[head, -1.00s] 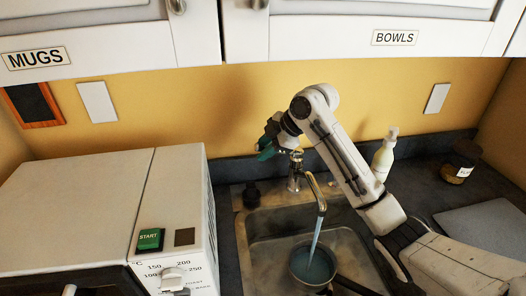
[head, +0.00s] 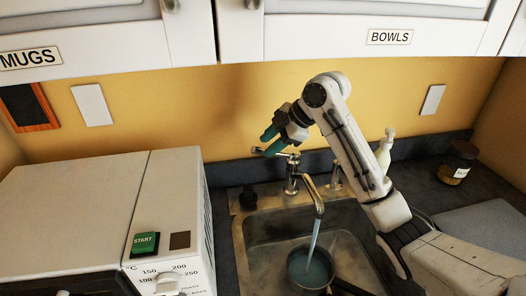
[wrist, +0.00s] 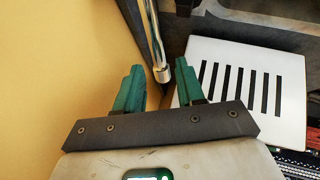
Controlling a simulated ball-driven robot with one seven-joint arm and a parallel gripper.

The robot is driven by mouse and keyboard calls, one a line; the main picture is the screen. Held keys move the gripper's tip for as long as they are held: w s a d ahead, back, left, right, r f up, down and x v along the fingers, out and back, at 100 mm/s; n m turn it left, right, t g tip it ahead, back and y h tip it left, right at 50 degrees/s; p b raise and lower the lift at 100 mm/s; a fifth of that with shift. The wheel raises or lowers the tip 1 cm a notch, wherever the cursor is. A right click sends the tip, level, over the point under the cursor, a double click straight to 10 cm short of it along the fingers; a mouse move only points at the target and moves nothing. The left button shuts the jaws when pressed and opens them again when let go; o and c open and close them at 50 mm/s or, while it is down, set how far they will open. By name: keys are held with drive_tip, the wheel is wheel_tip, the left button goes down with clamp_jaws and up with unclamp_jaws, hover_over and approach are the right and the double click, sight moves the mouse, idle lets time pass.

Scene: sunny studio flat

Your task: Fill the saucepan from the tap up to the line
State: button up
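The saucepan (head: 310,268) stands in the sink (head: 262,262) under the tap (head: 292,178), its dark handle pointing to the lower right. A stream of water (head: 313,236) runs from the spout into it. Bluish water fills part of the pan; I cannot make out the line. My gripper (head: 266,142) is at the tap's lever (head: 268,151), above and left of the spout. In the wrist view, the teal fingers (wrist: 159,80) are apart, with the chrome lever (wrist: 160,72) showing in the gap between their tips. I cannot tell whether they touch it.
A white oven (head: 75,205) with a green START button stands left of the sink. A soap bottle (head: 384,152) and a dark jar (head: 457,163) stand behind and right. Cupboards labelled MUGS and BOWLS (head: 390,37) hang above. My arm crosses the sink's right side.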

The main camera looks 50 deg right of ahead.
drive_tip(key=v, duration=0.6)
drive_tip(key=shift+s+r+b, duration=0.15)
drive_tip(key=shift+r+b, duration=0.05)
drive_tip(key=shift+b, duration=0.2)
